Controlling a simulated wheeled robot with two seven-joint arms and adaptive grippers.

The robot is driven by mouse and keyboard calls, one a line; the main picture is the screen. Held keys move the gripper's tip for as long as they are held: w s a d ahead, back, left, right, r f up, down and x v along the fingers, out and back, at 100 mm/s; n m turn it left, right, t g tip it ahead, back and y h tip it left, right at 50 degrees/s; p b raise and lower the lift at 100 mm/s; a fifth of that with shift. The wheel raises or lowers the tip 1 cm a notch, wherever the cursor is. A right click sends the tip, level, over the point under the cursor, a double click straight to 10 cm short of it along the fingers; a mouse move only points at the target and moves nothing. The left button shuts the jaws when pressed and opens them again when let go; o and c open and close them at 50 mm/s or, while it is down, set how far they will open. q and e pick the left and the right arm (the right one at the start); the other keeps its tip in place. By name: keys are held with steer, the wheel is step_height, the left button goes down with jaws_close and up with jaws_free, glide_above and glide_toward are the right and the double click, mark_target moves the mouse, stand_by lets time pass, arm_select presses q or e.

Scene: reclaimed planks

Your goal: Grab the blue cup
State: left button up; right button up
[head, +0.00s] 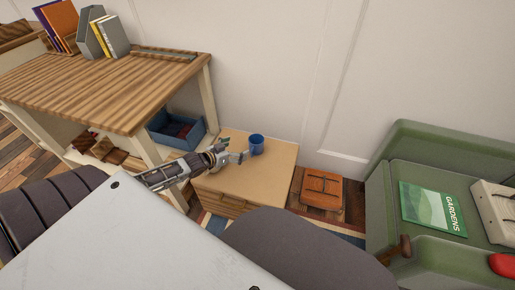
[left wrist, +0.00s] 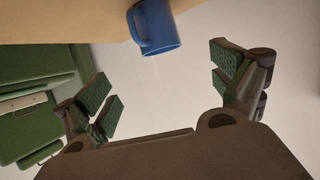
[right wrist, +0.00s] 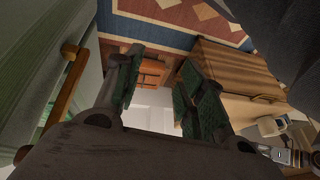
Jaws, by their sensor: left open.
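A blue cup (head: 257,144) stands upright on a small wooden cabinet (head: 275,170) near the wall. My left gripper (head: 236,154) is just left of the cup in the head view, above the cabinet top. In the left wrist view the cup (left wrist: 156,26) shows at the top, with its handle toward the left, beyond the spread fingers. My left gripper (left wrist: 165,88) is open and empty there. My right gripper (right wrist: 155,85) shows only in its own wrist view. Its fingers are apart with nothing between them, low by the cabinet (right wrist: 240,70).
A wooden desk (head: 110,85) with books stands left of the cabinet, with a blue bin (head: 178,130) beneath it. A green sofa (head: 420,150) stands at the right. An orange-brown box (head: 321,189) sits on the floor between. The cabinet top around the cup looks mostly clear.

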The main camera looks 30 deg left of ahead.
mark_target(255, 148)
arm_select(q)
steer(key=shift+w, duration=0.15)
arm_select(e)
steer(key=shift+f, duration=0.2)
arm_select(q)
steer(key=shift+b+x, duration=2.05)
steer(key=shift+x, duration=2.05)
steer(key=shift+f, duration=0.15)
arm_select(e)
step_height(255, 148, down, 9)
steer(key=a+t+y, duration=0.1)
steer(key=a, duration=0.1)
steer(key=shift+w+r+m, duration=0.2)
steer(key=shift+w+m, duration=0.05)
steer(key=shift+m, duration=0.15)
steer(key=shift+w+a+r+t, duration=0.1)
steer(key=shift+w+t, duration=0.05)
steer(key=shift+t, duration=0.15)
arm_select(q)
steer(key=shift+w, duration=0.2)
